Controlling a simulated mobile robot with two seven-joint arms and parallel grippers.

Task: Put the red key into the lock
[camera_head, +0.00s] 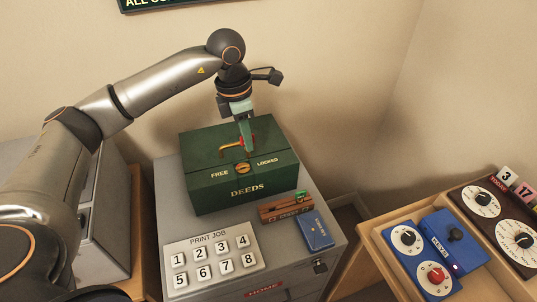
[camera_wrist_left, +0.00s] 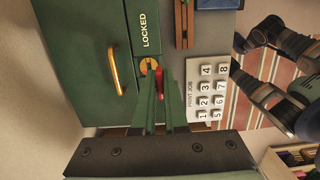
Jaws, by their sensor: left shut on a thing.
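The green deeds box (camera_head: 215,187) stands on the grey cabinet. It has a brass handle and a round brass lock (camera_head: 243,168) between the words FREE and LOCKED. My left gripper (camera_head: 247,145) is shut on the red key (camera_head: 241,142) and holds it above the box, close to the lock. In the left wrist view, the red key (camera_wrist_left: 161,76) shows between the green fingers (camera_wrist_left: 155,108), beside the brass lock (camera_wrist_left: 149,65). The key's tip is mostly hidden, and I cannot tell whether it touches the lock. My right gripper is not in view.
On the cabinet top (camera_head: 283,244) are a print job keypad (camera_head: 211,257), a wooden holder (camera_head: 285,207) with a green piece, and a blue box (camera_head: 316,232). A wooden tray (camera_head: 378,250) at the right holds a blue keys unit (camera_head: 455,240) and dials.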

